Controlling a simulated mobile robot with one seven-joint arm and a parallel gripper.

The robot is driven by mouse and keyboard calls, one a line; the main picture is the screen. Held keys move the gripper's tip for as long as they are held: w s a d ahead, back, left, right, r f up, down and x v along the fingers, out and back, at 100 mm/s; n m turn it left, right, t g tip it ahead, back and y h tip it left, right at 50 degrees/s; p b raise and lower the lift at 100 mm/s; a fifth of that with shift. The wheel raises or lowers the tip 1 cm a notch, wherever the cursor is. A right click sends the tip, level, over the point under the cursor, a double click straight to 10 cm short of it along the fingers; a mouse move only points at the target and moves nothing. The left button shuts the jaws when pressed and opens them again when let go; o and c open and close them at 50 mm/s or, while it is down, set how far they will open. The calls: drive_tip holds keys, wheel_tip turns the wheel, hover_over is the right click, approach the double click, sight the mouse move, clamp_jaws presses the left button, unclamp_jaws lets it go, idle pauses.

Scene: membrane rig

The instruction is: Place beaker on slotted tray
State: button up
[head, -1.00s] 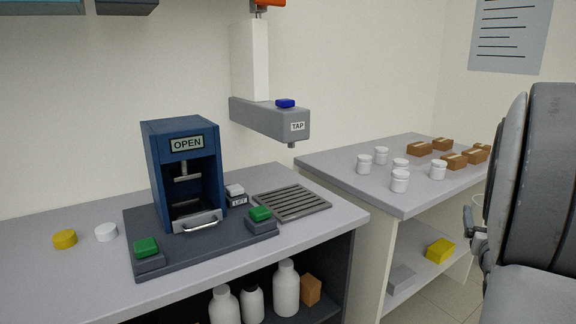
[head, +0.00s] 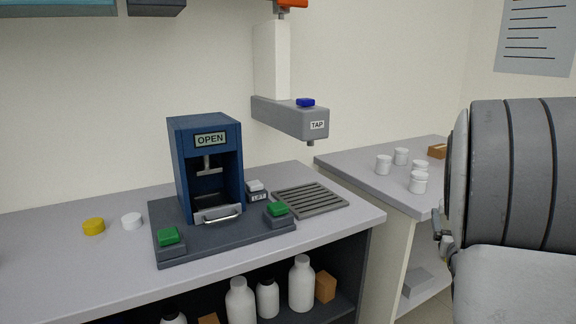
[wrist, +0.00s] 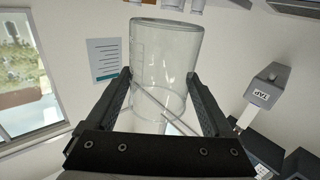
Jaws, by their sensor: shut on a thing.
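The clear glass beaker (wrist: 165,62) is between the two fingers of my gripper (wrist: 163,92) in the wrist view, which is shut on it. The beaker looks empty. The beaker and my gripper are not visible in the head view, where part of my arm fills the right side. The slotted tray (head: 309,200) is a flat grey grate on the counter. It lies under the tap (head: 310,122) and nothing stands on it. The tap also shows in the wrist view (wrist: 262,92).
A blue press marked OPEN (head: 207,165) stands left of the tray, with green buttons (head: 278,209) on its base. A yellow cap (head: 93,226) and a white cap (head: 132,221) lie further left. White jars (head: 418,182) stand on the right counter (head: 352,160).

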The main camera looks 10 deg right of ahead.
drive_tip(key=w+a+f+n+t+y, duration=0.1)
drive_tip(key=w+a+f+n+y, duration=0.2)
drive_tip(key=a, duration=0.6)
drive_tip(key=w+a+f+y, duration=0.2)
drive_tip(key=w+a+f, duration=0.2)
drive_tip(key=a, duration=0.6)
drive_tip(key=w+a+f+n+t+y, duration=0.1)
drive_tip(key=w+a+f+n+y, duration=0.2)
drive_tip(key=a, duration=0.6)
wheel_tip(320, 180, up, 14)
drive_tip(key=f+p, duration=0.1)
drive_tip(key=p, duration=1.3)
drive_tip(key=s+f, duration=0.6)
drive_tip(key=f, duration=0.6)
drive_tip(key=shift+a+f+m, duration=0.25)
drive_tip(key=shift+f+m, duration=0.05)
drive_tip(key=shift+f, duration=0.1)
drive_tip(key=shift+w+d+r, duration=0.1)
drive_tip(key=shift+d, duration=0.05)
drive_tip(key=shift+a, duration=0.2)
